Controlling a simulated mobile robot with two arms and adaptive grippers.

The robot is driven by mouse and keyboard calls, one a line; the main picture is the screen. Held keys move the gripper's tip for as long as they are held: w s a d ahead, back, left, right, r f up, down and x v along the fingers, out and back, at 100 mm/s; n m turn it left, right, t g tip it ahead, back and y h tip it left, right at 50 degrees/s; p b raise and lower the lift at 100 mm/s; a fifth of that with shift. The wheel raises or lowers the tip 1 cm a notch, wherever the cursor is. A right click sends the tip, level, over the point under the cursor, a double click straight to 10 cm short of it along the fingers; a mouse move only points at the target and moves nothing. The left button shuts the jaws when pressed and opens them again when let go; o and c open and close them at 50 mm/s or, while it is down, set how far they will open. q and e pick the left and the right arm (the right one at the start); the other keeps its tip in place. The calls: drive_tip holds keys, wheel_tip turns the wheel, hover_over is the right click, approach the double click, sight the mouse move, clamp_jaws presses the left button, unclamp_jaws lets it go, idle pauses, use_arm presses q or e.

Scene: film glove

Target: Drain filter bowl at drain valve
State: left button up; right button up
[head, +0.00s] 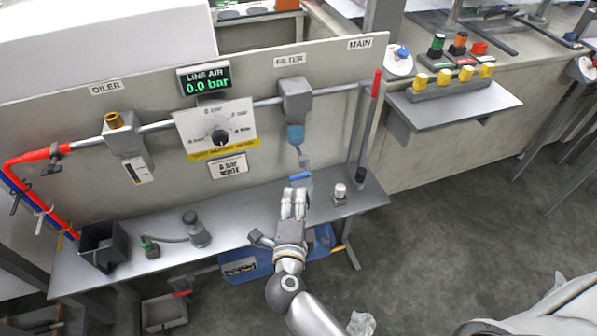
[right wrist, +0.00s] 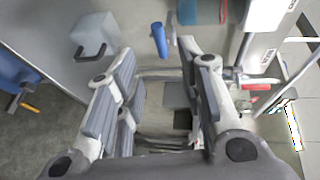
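The filter (head: 296,92) hangs on the pipe under the FILTER label, with a blue bowl (head: 296,133) below it. Under the bowl is a small grey fitting with a blue handle (head: 300,176), apparently the drain valve. My right gripper (head: 293,192) is just below and in front of the blue handle in the head view. In the right wrist view its fingers (right wrist: 160,68) stand apart with nothing between them, and a blue handle (right wrist: 159,40) shows beyond the fingertips. Contact is not visible. My left gripper is not in view.
The line air display (head: 206,79) reads 0.0 bar. A red handle (head: 376,84) stands at the MAIN end. The shelf (head: 235,222) holds a black bin (head: 102,246), a small grey fitting (head: 196,232) and a white-topped part (head: 340,192). A blue container (head: 262,266) is below.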

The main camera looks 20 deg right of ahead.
sight(299, 177)
drive_tip(key=x, duration=1)
drive_tip(key=shift+w+d, duration=0.1)
drive_tip(key=shift+w, duration=0.05)
clamp_jaws()
